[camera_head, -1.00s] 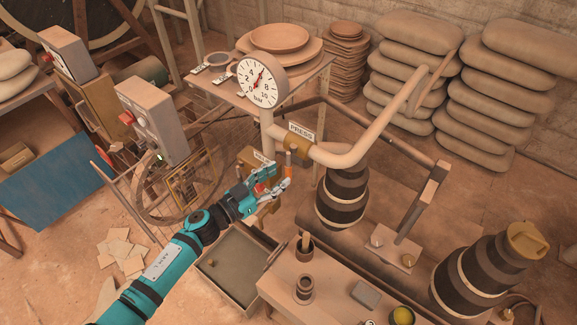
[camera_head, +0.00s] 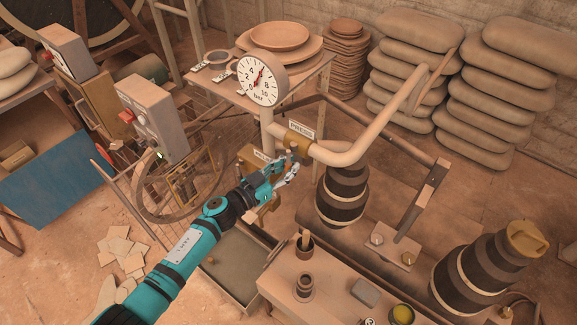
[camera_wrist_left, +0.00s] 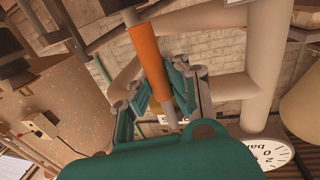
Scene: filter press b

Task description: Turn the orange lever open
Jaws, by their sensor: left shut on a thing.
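The orange lever (camera_wrist_left: 150,60) shows in the left wrist view as an orange handle on a grey stem, running between my left gripper's fingers (camera_wrist_left: 160,88). The gripper is shut on it. In the head view my left gripper (camera_head: 287,172) is just below the brass valve body (camera_head: 291,139) on the beige pipe, and its fingers hide most of the lever. My right gripper is in neither view.
The round pressure gauge (camera_head: 262,81) stands above and left of the valve. The thick beige pipe (camera_head: 372,137) bends away to the right. A grey control box (camera_head: 152,118) stands left, and a dark banded cylinder (camera_head: 342,197) is close on the right.

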